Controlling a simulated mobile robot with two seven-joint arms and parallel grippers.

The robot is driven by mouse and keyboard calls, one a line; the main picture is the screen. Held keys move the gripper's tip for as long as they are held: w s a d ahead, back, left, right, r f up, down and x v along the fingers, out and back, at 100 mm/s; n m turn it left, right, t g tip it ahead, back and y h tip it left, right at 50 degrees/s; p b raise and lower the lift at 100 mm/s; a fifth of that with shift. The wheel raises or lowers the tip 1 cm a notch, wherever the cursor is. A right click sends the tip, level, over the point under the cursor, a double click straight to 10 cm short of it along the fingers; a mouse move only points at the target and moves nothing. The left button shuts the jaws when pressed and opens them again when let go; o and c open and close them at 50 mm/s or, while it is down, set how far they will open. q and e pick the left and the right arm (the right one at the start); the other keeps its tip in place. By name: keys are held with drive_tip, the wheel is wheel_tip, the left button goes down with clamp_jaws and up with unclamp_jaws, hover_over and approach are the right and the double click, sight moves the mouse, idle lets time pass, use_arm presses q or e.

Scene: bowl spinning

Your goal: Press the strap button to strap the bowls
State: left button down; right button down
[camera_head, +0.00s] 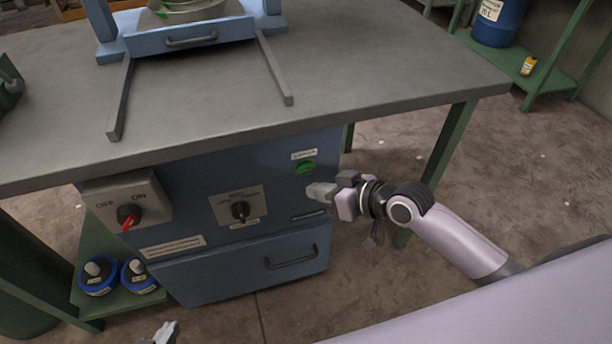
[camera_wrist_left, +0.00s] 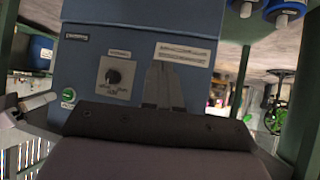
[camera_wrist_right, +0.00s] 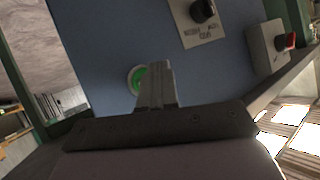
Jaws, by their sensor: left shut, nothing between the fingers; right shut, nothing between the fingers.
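The green round button (camera_head: 305,168) sits under a small label on the blue cabinet front (camera_head: 190,180), at its upper right. My right gripper (camera_head: 318,191) is shut and empty, just below and right of the button in the head view. In the right wrist view the shut fingertips (camera_wrist_right: 155,75) overlap the right side of the button (camera_wrist_right: 137,79); I cannot tell whether they touch it. Metal bowls (camera_head: 187,8) sit on the blue drawer-like tray at the table's far side, cut off by the frame. My left gripper (camera_head: 166,332) is shut and empty, low at the bottom edge.
A black selector knob (camera_head: 240,210) sits mid-cabinet. A red-handled ON/OFF switch box (camera_head: 129,211) is at the left. A drawer with a handle (camera_head: 291,258) is below. Two rails lie on the grey tabletop (camera_head: 380,70). Blue containers (camera_head: 98,275) stand on a low green shelf.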

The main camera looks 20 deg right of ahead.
sight(306, 170)
use_arm(q)
drive_tip(key=shift+w+d+r+t, duration=0.3)
drive_tip(key=shift+w+d+r, duration=0.3)
drive_tip(key=shift+r, duration=0.2)
use_arm(e)
drive_tip(key=shift+w, duration=1.1)
use_arm(q)
drive_tip(key=shift+s+a+f, duration=0.1)
drive_tip(key=shift+s+f, duration=0.05)
drive_tip(key=shift+s+a+f, duration=0.1)
drive_tip(key=shift+s+f, duration=0.1)
drive_tip(key=shift+f, duration=0.1)
drive_tip(key=shift+w+r, duration=0.15)
drive_tip(key=shift+r, duration=0.15)
use_arm(e)
drive_tip(key=shift+w+r, duration=0.1)
drive_tip(key=shift+w, duration=0.05)
use_arm(q)
drive_tip(key=shift+f, duration=0.1)
use_arm(e)
drive_tip(key=shift+w+a, duration=0.1)
drive_tip(key=shift+w, duration=0.15)
